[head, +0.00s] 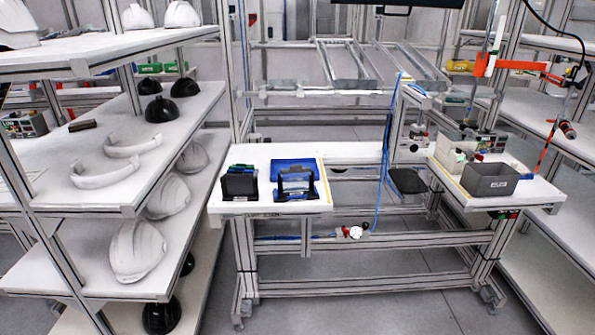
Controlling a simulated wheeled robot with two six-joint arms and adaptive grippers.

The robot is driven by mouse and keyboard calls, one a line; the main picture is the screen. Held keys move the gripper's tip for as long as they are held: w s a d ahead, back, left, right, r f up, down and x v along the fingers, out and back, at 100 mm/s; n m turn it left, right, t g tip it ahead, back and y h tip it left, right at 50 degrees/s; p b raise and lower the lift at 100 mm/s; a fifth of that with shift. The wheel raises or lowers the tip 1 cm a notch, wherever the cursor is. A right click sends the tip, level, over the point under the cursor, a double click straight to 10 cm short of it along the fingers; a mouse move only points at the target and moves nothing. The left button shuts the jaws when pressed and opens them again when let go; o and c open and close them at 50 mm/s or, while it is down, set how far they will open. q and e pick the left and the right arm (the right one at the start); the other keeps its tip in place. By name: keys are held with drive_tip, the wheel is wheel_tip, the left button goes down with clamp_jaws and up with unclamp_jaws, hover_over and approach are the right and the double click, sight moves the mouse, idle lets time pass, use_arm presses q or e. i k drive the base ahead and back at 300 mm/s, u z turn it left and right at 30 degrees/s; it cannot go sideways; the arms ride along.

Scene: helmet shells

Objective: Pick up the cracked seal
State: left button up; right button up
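Two pale curved strips lie on the middle shelf of the left rack; they may be seals. One curved strip (136,145) lies farther back, and the other curved strip (104,178) lies nearer the front, close beside it. No crack can be made out on either at this size, so I cannot tell which is the cracked seal. Neither of my grippers shows in the head view.
The left rack's shelf (60,190) also holds black shells (161,109) and a dark bar (82,125). White helmet shells (136,250) sit below. A workbench (240,207) carries a blue case (296,172), a black holder (240,184) and a grey bin (490,182). Floor before it is clear.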

sight(293, 169)
drive_tip(key=u, duration=0.45)
drive_tip(key=k, duration=0.3)
drive_tip(key=z, duration=1.9)
drive_tip(key=i, duration=1.95)
drive_tip(key=u, duration=0.8)
